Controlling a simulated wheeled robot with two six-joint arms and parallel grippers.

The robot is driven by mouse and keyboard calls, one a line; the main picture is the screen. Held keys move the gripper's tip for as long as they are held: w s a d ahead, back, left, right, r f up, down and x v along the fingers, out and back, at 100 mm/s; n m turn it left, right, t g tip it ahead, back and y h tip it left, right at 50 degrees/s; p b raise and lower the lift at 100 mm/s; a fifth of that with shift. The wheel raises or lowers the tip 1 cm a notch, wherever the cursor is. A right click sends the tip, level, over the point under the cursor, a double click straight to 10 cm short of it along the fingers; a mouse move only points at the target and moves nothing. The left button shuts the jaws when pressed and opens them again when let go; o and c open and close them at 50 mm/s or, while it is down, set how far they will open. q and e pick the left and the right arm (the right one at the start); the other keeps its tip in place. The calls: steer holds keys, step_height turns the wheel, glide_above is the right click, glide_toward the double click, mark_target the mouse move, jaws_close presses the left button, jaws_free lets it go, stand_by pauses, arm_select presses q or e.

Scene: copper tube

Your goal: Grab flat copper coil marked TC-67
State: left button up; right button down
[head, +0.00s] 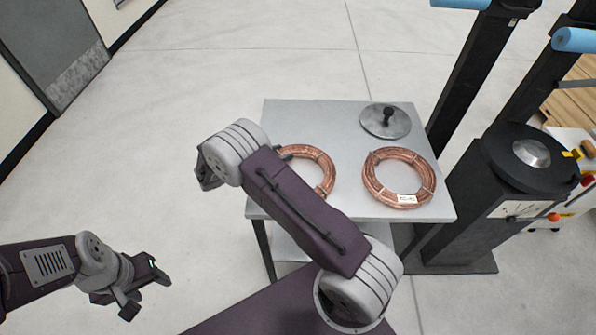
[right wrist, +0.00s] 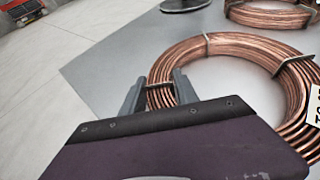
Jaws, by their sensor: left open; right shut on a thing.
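Two flat copper coils lie on a grey metal table (head: 350,205). The left coil (head: 318,165) is partly covered by my right arm in the head view. The right coil (head: 372,184) bears a white tag too small to read surely. In the right wrist view, my right gripper (right wrist: 159,84) is shut across the rim of the near coil (right wrist: 205,48), one finger on each side. My left gripper (head: 147,284) is open and empty, left of the table over the floor.
A round metal lid with a black knob (head: 386,120) lies at the table's back. A black column scale (head: 527,160) with a dial stands right of the table, beside dark posts with blue padded ends. Open floor lies left of and behind the table.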

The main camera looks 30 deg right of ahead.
steer(key=shift+r, duration=0.7)
steer(key=r, duration=0.3)
steer(key=shift+d+p, duration=0.35)
steer(key=s+d+r, duration=0.1)
steer(key=d+r, duration=0.5)
steer(key=d, duration=0.5)
steer(key=shift+r+p, duration=0.3)
steer(key=shift+p, duration=0.1)
